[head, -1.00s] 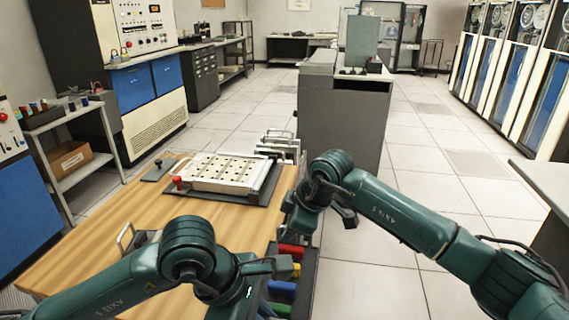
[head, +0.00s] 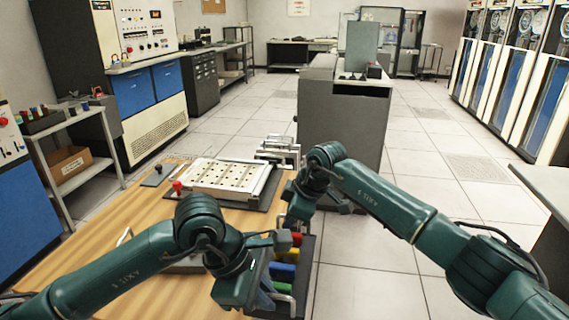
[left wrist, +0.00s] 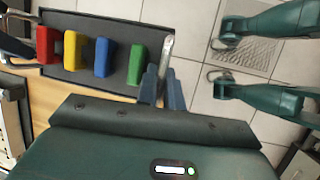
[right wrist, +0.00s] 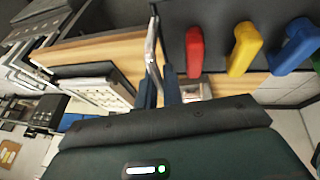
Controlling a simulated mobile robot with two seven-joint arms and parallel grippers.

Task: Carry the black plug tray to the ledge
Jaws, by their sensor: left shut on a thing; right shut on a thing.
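The black plug tray (head: 309,262) is at the right edge of the wooden table, partly out over the floor. It bears a row of red, yellow, blue and green plugs and also shows in the left wrist view (left wrist: 85,20). My left gripper (left wrist: 162,88) is shut on the metal handle at the tray's green end. My right gripper (right wrist: 160,85) is shut on the handle at the red end. In the head view my arms hide parts of the tray and both fingertips. I cannot tell which surface is the ledge.
The wooden table (head: 90,262) bears a white punched board (head: 228,178) on a dark base. A grey cabinet (head: 342,125) stands beyond the tray. A grey surface (head: 545,182) is at the right edge. Tiled floor (head: 425,150) is open between them.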

